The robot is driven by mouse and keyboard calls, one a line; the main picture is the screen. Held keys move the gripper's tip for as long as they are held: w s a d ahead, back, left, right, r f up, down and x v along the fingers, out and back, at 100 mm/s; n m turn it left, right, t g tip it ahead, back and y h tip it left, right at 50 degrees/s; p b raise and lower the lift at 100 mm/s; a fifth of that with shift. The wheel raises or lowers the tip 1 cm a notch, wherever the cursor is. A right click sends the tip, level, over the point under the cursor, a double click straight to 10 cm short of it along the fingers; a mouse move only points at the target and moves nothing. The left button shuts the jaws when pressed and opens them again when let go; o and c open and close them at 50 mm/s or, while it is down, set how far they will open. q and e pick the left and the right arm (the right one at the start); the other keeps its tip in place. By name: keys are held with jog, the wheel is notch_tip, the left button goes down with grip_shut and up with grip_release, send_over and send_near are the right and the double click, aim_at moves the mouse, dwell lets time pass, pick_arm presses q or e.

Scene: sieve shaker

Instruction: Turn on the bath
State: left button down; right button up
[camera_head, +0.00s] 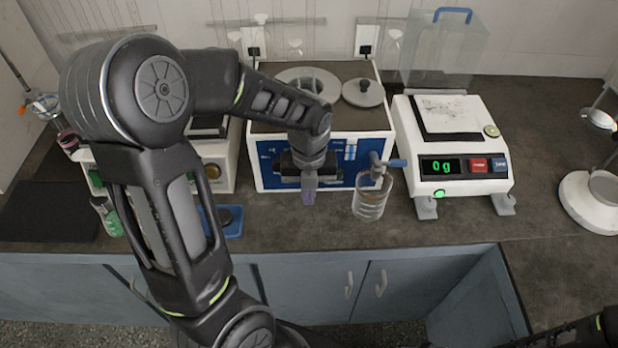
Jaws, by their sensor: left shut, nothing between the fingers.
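The bath (318,118) is a white box with a blue front panel and a dark top, standing on the counter at the back middle. My left gripper (309,196) is shut and empty, pointing down in front of the blue panel. It hides the middle of the panel; I cannot tell whether it touches it. A tap with a blue handle (396,163) sticks out at the panel's right. My right gripper is not in view.
A glass beaker (370,200) stands under the tap, close to the right of my left gripper. A balance (453,185) reading 0 g stands further right, and a white stand (590,200) at the far right. A blue tray (232,228) lies to the left. The counter's front strip is mostly clear.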

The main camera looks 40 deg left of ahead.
pick_arm(q)
jog(key=shift+w+a+r+p, duration=0.25)
jog(key=shift+w+a+r, duration=0.25)
jog(key=shift+w, duration=0.3)
jog(key=shift+w+a+r+p, duration=0.2)
jog(key=shift+w+a+r, duration=0.2)
jog(key=shift+w+a, duration=0.3)
jog(key=shift+d, duration=0.1)
jog(key=shift+w+a+r, duration=0.2)
jog(key=shift+w+a, duration=0.05)
jog(key=shift+w, duration=0.15)
jog(key=shift+r, duration=0.1)
